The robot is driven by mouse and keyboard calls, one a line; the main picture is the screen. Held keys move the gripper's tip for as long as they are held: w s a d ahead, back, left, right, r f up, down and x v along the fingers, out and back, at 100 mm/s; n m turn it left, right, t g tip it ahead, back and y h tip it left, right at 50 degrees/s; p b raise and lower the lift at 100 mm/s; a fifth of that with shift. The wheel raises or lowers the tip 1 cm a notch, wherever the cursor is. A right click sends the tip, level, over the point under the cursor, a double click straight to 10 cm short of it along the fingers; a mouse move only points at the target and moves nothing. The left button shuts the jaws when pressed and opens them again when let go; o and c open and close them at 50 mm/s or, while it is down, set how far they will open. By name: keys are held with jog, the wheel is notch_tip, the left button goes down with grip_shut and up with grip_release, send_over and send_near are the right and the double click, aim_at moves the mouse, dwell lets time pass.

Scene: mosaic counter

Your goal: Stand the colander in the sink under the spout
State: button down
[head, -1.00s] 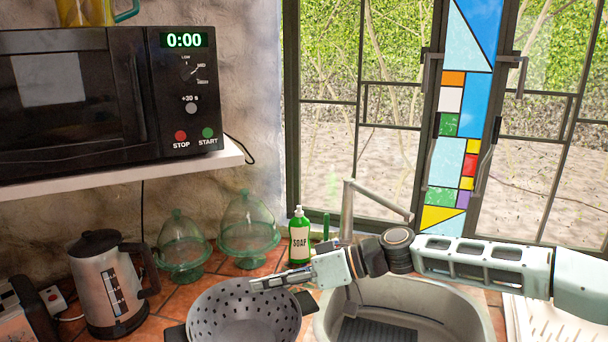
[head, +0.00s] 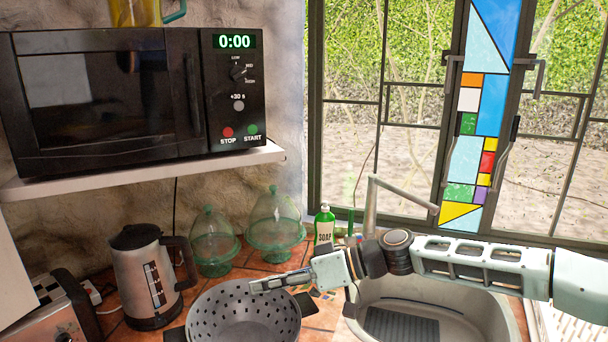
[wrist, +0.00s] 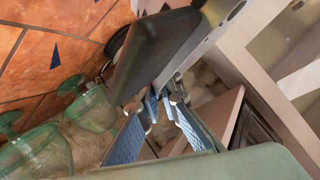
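The grey perforated colander (head: 235,325) is at the bottom middle of the head view, left of the sink, cut off by the lower edge. Its bowl faces up and dark handles show at its sides. My gripper (head: 256,285) reaches in from the right over its right rim and is shut on it; in the wrist view a dark handle and grey wall of the colander (wrist: 150,55) lie at the fingertips (wrist: 162,103). Its height above the counter is unclear. The sink (head: 465,295) is at lower right, partly behind my arm. The spout (head: 405,194) angles right above it.
The kettle (head: 142,275) stands close left of the colander, with the toaster (head: 50,320) beyond. Two green glass domes (head: 212,245) and the soap bottle (head: 324,228) stand behind. The microwave (head: 110,95) is on a shelf above.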

jog(key=shift+s+a, duration=0.1)
jog(key=shift+a, duration=0.1)
jog(key=shift+d+f, duration=0.1)
jog(key=shift+d, duration=0.2)
jog(key=d+f+m+t+h+p, duration=0.1)
jog(key=d+f+m+t+p, duration=0.2)
jog(key=d, duration=0.7)
jog(key=d+f+m+t+h+p, duration=0.1)
jog(key=d+f+m+t+p, duration=0.2)
jog(key=d, duration=0.7)
jog(key=shift+w+d+f+m+t+h, duration=0.3)
jog(key=shift+w+d+f+t+h, duration=0.1)
jog(key=shift+f+t, duration=0.45)
jog(key=shift+s+a, duration=0.15)
